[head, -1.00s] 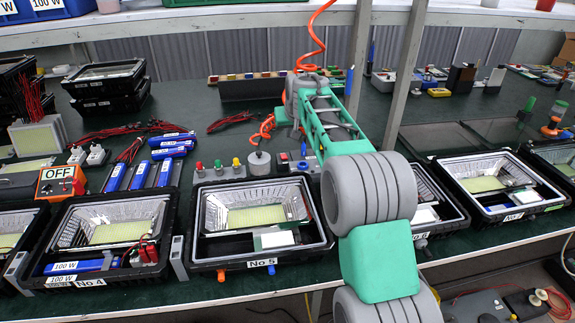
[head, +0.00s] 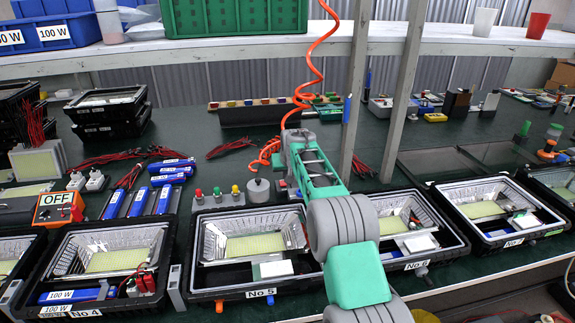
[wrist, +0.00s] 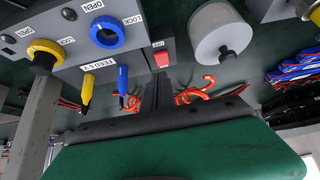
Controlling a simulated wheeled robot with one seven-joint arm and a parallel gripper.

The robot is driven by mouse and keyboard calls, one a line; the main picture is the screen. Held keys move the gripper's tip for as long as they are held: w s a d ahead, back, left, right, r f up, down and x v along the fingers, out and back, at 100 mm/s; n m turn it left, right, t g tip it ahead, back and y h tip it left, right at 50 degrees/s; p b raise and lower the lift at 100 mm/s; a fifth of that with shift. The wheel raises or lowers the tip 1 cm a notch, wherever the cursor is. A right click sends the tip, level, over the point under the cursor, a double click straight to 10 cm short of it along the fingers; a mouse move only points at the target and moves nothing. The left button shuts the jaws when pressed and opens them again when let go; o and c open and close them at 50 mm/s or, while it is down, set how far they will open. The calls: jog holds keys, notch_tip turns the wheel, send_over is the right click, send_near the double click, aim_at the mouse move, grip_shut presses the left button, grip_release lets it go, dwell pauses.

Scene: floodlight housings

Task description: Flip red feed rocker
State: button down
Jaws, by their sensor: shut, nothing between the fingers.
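The red rocker (wrist: 162,59) is a small red switch on the face of a grey control box (wrist: 105,48) in the wrist view. It sits right of a blue knob marked LOCK (wrist: 107,32) and of the FEED V label. My gripper (wrist: 167,80) is shut and empty; its dark narrow fingers point up toward the rocker, close below it in the picture. I cannot tell whether they touch it. In the head view my arm (head: 315,170) reaches over the bench and hides the fingers and most of the control box.
Yellow (wrist: 87,93) and blue (wrist: 122,82) levers project beside the fingers, with a yellow knob (wrist: 45,55) farther left. A grey cylinder (wrist: 220,33) stands to the right. Floodlight housing No 5 (head: 205,262) lies in front. A shelf post (head: 358,100) rises just behind my arm.

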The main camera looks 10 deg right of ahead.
aim_at(286, 185)
jog(key=shift+s+f, duration=0.15)
jog(key=shift+f, duration=0.55)
jog(key=shift+s+f, duration=0.15)
jog(key=shift+f, duration=0.5)
jog(key=f+t+b, duration=0.1)
jog(key=f+b, duration=0.1)
jog(key=b, duration=0.2)
jog(key=shift+s+b, duration=0.2)
jog(key=shift+b, duration=0.15)
jog(key=shift+s+a+f+b, duration=0.15)
jog(key=shift+a+b, duration=0.05)
jog(key=shift+b, duration=0.8)
jog(key=shift+d+r+t+p, duration=0.25)
jog(key=shift+r+t+p, duration=0.05)
jog(key=shift+r+p, duration=0.85)
jog(key=shift+r, duration=0.25)
